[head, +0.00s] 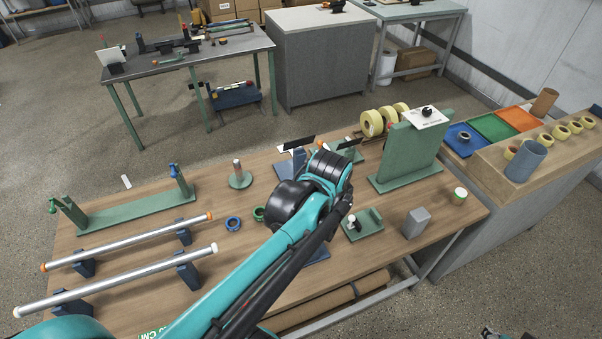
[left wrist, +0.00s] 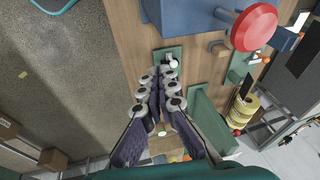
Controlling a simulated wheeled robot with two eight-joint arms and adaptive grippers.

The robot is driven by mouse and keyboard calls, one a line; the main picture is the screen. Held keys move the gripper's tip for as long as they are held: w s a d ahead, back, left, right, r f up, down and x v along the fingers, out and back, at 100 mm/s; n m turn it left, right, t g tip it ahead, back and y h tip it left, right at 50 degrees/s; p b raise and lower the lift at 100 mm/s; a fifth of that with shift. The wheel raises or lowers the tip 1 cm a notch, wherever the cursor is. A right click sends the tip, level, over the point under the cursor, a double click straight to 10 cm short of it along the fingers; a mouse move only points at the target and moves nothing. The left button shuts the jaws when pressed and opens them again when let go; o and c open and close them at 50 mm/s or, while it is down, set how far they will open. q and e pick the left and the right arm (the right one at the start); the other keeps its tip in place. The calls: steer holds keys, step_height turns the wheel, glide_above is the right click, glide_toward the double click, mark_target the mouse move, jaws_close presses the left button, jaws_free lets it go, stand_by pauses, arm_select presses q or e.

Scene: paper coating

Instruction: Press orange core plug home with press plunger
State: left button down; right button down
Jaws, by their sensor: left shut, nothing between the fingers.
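A silver core tube (head: 140,239) lies on dark blue supports at the left of the table, with an orange plug (head: 211,216) at its right end. I cannot tell how deep that plug sits. A large red round knob (left wrist: 255,27) tops a blue press body (left wrist: 190,20) in the left wrist view, apparently the press plunger. In the head view my left arm hides most of the press. My left gripper (left wrist: 160,82) is shut and empty, below and left of the knob and apart from it. Its fingers are hidden in the head view.
A second tube (head: 120,281) lies in front. A green rack (head: 135,212), blue ring (head: 233,223), small green fixture (head: 363,226), grey block (head: 416,222) and upright green board (head: 408,155) stand on the table. Yellow tape rolls (head: 372,123) are behind the board.

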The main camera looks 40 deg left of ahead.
arm_select(q)
steer(key=w+a+r+m+g+p, duration=0.1)
steer(key=a+r+p, duration=0.2)
steer(key=p, duration=0.1)
steer(key=w+a+r+m+g+p, duration=0.1)
steer(key=a+r+p, duration=0.2)
steer(key=p, duration=0.1)
steer(key=a+r+m+g+p, duration=0.1)
steer(key=a+r+m+p, duration=0.1)
steer(key=a+r+p, duration=0.1)
steer(key=shift+w+a+r+g+p, duration=0.25)
steer(key=shift+w+a+g+p, duration=0.15)
steer(key=shift+p, duration=0.5)
steer(key=shift+a+m+p, duration=0.3)
steer(key=shift+a+p, duration=0.05)
